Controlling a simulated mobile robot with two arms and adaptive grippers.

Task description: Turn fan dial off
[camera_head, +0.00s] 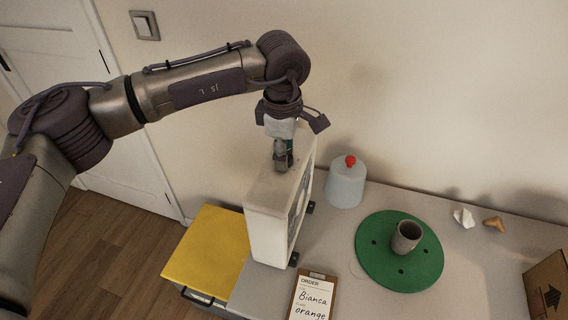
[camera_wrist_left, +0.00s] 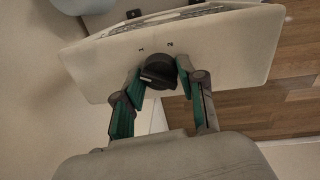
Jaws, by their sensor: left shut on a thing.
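The fan is a white box-shaped unit (camera_head: 268,222) standing upright on the grey table. In the left wrist view its top face (camera_wrist_left: 225,52) shows a black round dial (camera_wrist_left: 158,71) with small number marks beside it. My left gripper (camera_head: 283,160) comes down from above onto the top of the fan. In the left wrist view the left gripper's fingers (camera_wrist_left: 159,78) are on either side of the dial and shut on it. In the head view the dial is hidden by the gripper. My right gripper is in neither view.
A yellow-lidded box (camera_head: 207,245) stands left of the fan. A clipboard with an order note (camera_head: 312,298) lies in front. A blue-grey jar with a red knob (camera_head: 346,183), a green disc (camera_head: 371,262) bearing a grey cup (camera_head: 406,237), and a cardboard box (camera_head: 549,290) are to the right.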

